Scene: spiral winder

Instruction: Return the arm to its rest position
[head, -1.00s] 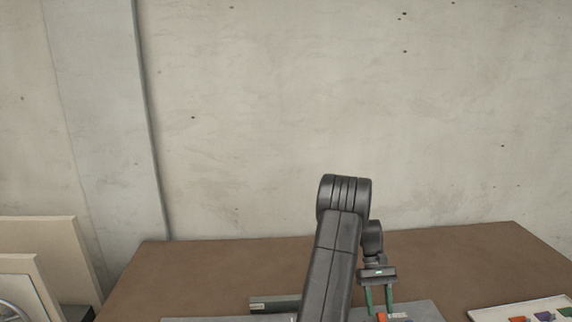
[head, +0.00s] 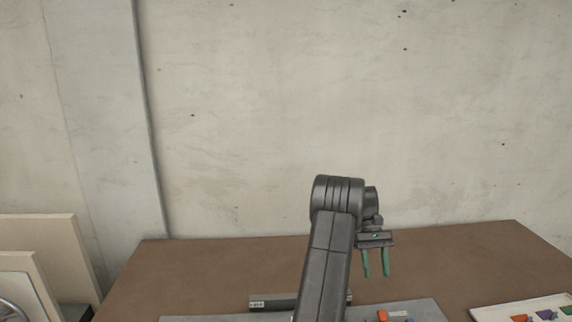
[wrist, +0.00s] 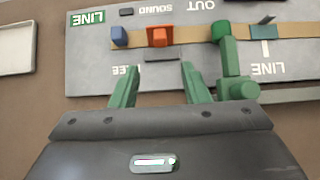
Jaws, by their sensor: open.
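My gripper (head: 376,276) is open and empty, with two green fingers pointing down above the grey board (head: 430,309). In the wrist view its fingertips (wrist: 159,67) are apart, with nothing between them. Beyond them, the board (wrist: 90,78) carries a tan strip (wrist: 190,37) with a blue block (wrist: 119,37) and an orange block (wrist: 158,37). The orange block (head: 382,315) also shows below the fingers in the head view. A green post-like part (wrist: 230,62) stands right of the fingers in the wrist view. My arm hides part of the board in the head view.
A pale tray (head: 485,313) with several coloured pieces is at the right of the brown table (head: 200,265). Pale panels (head: 45,245) stand at the left. A concrete wall (head: 260,110) is behind.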

